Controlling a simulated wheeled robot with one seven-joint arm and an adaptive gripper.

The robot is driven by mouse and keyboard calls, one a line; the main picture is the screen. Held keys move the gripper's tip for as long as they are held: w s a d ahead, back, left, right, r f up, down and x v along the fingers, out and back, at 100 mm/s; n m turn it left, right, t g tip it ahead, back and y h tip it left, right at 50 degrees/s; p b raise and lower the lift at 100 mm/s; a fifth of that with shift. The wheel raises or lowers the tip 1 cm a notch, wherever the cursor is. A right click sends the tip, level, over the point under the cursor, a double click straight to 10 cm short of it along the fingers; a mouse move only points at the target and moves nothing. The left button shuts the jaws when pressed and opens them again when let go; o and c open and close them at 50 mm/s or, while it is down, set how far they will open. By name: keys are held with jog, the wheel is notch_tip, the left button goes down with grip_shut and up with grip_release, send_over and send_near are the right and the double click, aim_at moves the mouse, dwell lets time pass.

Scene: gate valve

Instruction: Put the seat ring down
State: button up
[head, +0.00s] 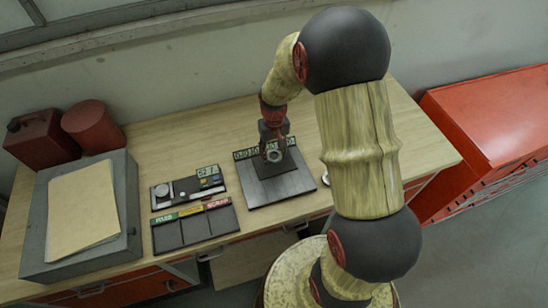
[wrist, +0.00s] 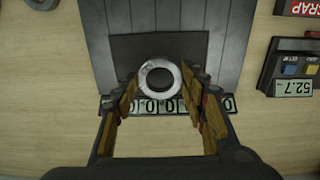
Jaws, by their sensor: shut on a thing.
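The seat ring (wrist: 147,90) is a pale metal ring with a dark centre. It sits between the two fingertips of my gripper (wrist: 160,80), which is shut on it. In the head view the ring (head: 274,156) shows just below my gripper (head: 273,149). It is over a grey slatted board (head: 255,195) with a dark square pad (head: 280,185) and a strip of number dials (wrist: 170,105) along one edge. The ring overlaps the pad's dial-side edge in the wrist view. I cannot tell whether it touches the pad or hangs above it.
Left of the board are a scale (head: 187,188), reading 52.7 in the wrist view, and a sorting tray (head: 195,228) with coloured labels, one reading SCRAP. A grey box (head: 80,255) with a folder stands farther left. A small round metal piece (head: 326,179) lies right of the board.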

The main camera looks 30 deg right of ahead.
aim_at(274, 156)
jog(key=shift+f, duration=1.5)
jog(key=shift+f, duration=0.2)
jog(key=o, duration=1.3)
jog(key=shift+r, duration=0.15)
